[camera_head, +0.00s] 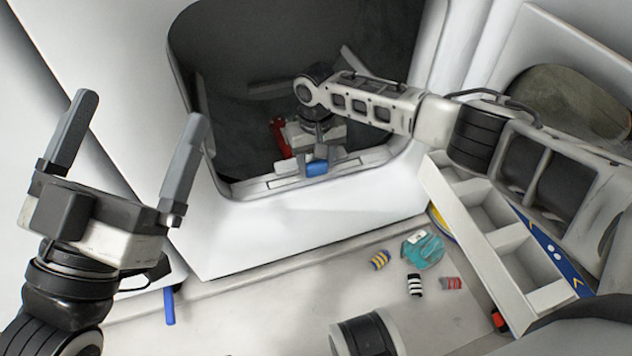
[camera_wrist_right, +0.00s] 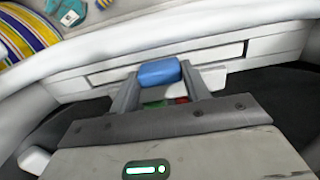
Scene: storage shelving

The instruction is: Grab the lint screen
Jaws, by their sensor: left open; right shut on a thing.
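The lint screen shows as a blue grip (camera_head: 317,168) at the front lip of the dark drum opening; the rest of it is hidden. In the right wrist view the blue grip (camera_wrist_right: 160,73) sits between the fingertips, in front of the slotted lip. My right gripper (camera_head: 316,158) reaches inside the opening and is shut on the blue grip; its fingers also show in the right wrist view (camera_wrist_right: 160,84). My left gripper (camera_head: 140,113) is open and empty, raised at the left, outside the machine.
The drum opening's rim (camera_head: 240,188) surrounds my right arm. A white divided tray (camera_head: 490,235) stands at right. Striped small items and a teal bag (camera_head: 423,250) lie on the floor (camera_head: 250,310). A dark green item (camera_head: 570,100) lies at upper right.

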